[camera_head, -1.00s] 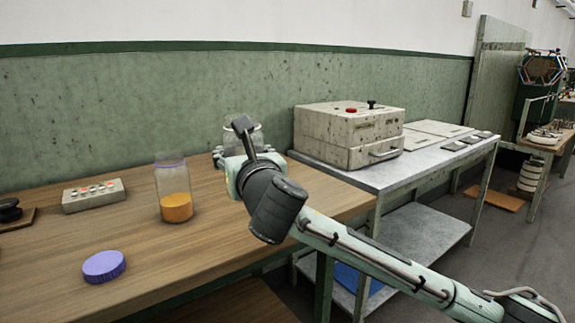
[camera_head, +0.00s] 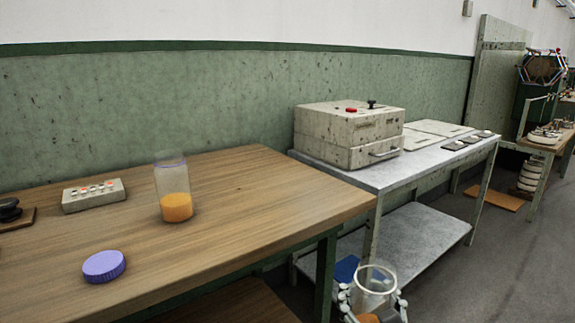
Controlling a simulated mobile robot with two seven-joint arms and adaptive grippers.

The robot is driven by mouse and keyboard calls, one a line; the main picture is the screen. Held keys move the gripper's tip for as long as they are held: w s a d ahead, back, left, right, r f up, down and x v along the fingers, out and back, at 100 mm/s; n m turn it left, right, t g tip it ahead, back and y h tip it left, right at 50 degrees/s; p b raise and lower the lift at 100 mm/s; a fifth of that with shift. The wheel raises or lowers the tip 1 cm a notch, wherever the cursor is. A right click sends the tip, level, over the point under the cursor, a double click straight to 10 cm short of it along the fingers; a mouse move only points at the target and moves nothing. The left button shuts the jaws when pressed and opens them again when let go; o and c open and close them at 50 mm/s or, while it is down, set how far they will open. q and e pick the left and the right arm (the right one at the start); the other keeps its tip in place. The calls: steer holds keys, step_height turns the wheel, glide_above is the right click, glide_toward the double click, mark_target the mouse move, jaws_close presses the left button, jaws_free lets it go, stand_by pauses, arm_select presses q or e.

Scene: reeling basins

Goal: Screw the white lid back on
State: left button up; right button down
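A clear open-topped jar (camera_head: 375,283) with orange contents at its bottom is at the lower edge of the head view, off the table's right end. My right gripper (camera_head: 373,303) has its fingers on both sides of this jar and holds it; the frame's edge cuts off the rest. Another clear jar (camera_head: 172,190), part filled with orange, stands upright on the wooden table with a purple band around its top. A purple lid (camera_head: 104,266) lies on the table in front of it. I see no white lid. My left gripper is not in view.
The wooden table (camera_head: 250,200) is clear to the right of the standing jar. A grey block with several buttons (camera_head: 94,195) and a dark object (camera_head: 10,211) are at its left. A metal table (camera_head: 400,176) bearing a speckled box (camera_head: 345,130) stands to the right.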

mark_target(367, 315)
steer(key=shift+s+d+f, duration=0.3)
steer(key=shift+s+f, duration=0.2)
steer(key=shift+f, duration=0.2)
steer(key=shift+s+d+f, duration=0.35)
steer(key=shift+s+f, duration=0.1)
steer(key=shift+f, duration=0.25)
steer(key=shift+s+d+f, duration=0.3)
steer(key=shift+s+f, duration=0.2)
steer(key=shift+f, duration=0.2)
steer(key=shift+w+a+r, duration=0.1)
steer(key=shift+a+r, duration=0.05)
steer(key=shift+a, duration=0.25)
steer(key=shift+w+a+r, duration=0.1)
steer(key=shift+a+r, duration=0.05)
steer(key=shift+a, duration=0.25)
steer(key=shift+d+r, duration=0.1)
steer(key=shift+d, duration=0.45)
steer(key=d, duration=0.2)
steer(key=d+f+h, duration=0.1)
steer(key=shift+s+d+f+m, duration=0.1)
steer(key=shift+s+d+m, duration=0.25)
steer(key=shift+m, duration=0.05)
steer(key=shift+a, duration=0.1)
steer(key=s+a+r+n+g+y, duration=0.1)
steer(key=a+n+g+y, duration=0.3)
steer(key=a+n+y, duration=0.4)
steer(key=s+a+y, duration=0.1)
steer(key=a+y, duration=0.2)
steer(key=a, duration=0.2)
steer(key=shift+a, duration=0.15)
